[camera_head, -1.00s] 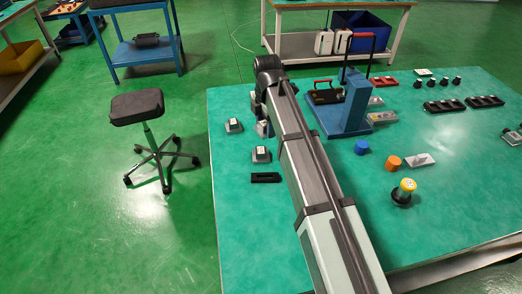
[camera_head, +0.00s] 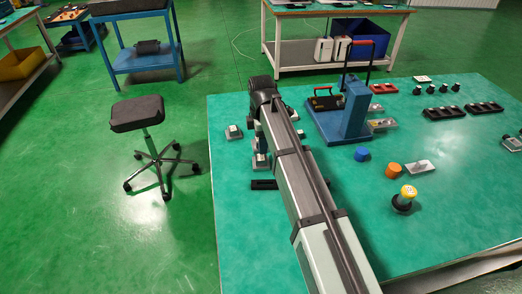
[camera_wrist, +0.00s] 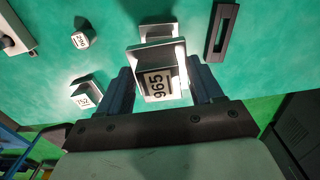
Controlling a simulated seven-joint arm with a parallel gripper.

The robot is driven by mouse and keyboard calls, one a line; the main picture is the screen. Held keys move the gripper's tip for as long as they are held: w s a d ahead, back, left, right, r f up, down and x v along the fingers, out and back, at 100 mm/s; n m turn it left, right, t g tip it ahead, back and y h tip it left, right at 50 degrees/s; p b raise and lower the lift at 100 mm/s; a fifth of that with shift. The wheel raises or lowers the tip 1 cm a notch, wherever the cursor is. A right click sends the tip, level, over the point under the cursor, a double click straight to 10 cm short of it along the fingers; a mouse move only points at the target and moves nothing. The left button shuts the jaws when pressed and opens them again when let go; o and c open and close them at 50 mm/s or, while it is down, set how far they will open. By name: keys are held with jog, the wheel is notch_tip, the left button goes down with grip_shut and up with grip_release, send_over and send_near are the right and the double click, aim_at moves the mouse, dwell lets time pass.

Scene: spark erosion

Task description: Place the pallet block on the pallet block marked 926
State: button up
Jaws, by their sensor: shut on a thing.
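My gripper (camera_wrist: 162,88) is shut on a pallet block (camera_wrist: 151,91) with a pale label reading 965, held between its two dark fingers. Just beyond it in the wrist view is another grey piece (camera_wrist: 155,29), largely covered by the held block; its label is hidden and I cannot tell whether they touch. In the head view my gripper is mostly hidden behind the arm, close above a grey block (camera_head: 261,161). Two more labelled blocks show in the wrist view: one (camera_wrist: 83,39) reads like 296 or 926, the other (camera_wrist: 84,96) like 152.
A black slotted bar (camera_wrist: 222,33) lies right of the held block, with another grey piece (camera_wrist: 14,32) at upper left. A blue stand (camera_head: 350,112), an orange cylinder (camera_head: 394,170) and a blue cylinder (camera_head: 361,154) stand right of the arm. The table's near left is clear.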

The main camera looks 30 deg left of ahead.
aim_at(261, 157)
jog(key=shift+f, duration=2.3)
jog(key=o, duration=1.4)
jog(key=shift+f, duration=0.15)
jog(key=shift+o, duration=0.2)
notch_tip(261, 157, up, 12)
jog(key=shift+r, duration=0.15)
